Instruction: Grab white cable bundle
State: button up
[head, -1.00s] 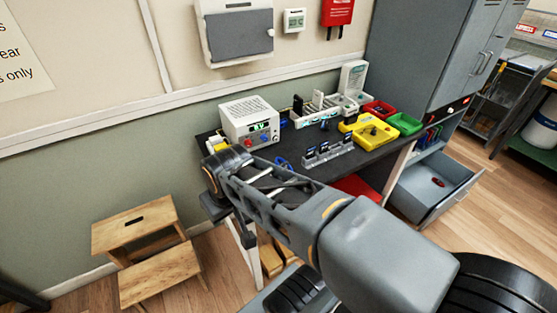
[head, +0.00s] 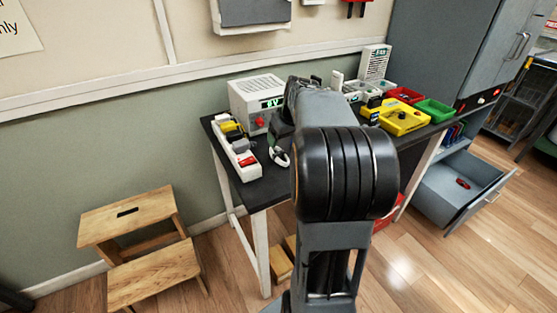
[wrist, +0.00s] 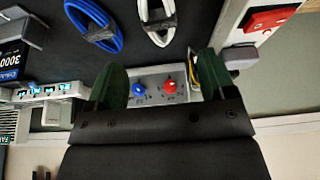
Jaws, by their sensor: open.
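The white cable bundle (wrist: 157,22) lies on the dark tabletop at the top middle of the wrist view, bound around its middle and cut off by the frame edge. In the head view a white loop (head: 279,158) shows on the table just left of my arm. My gripper (wrist: 159,80) is open, with its two green fingertips apart and nothing between them. It is over the table near the power supply, apart from the bundle. In the head view my arm hides most of the gripper.
A blue cable bundle (wrist: 94,26) lies left of the white one. The power supply (wrist: 155,90) with blue and red knobs shows between the fingers. A power strip (head: 237,150) lies along the table's left edge. Yellow (head: 400,121) and green (head: 436,110) trays stand at the right.

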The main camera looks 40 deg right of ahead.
aim_at(279, 153)
jog(key=shift+x, duration=1.55)
jog(key=shift+s+b+x, duration=0.15)
jog(key=shift+b+x, duration=0.25)
jog(key=shift+x, duration=0.9)
jog(key=shift+s+b+x, duration=0.15)
jog(key=shift+b+x, duration=0.2)
jog(key=shift+x, duration=0.95)
jog(key=shift+f, duration=0.1)
jog(key=c, duration=1)
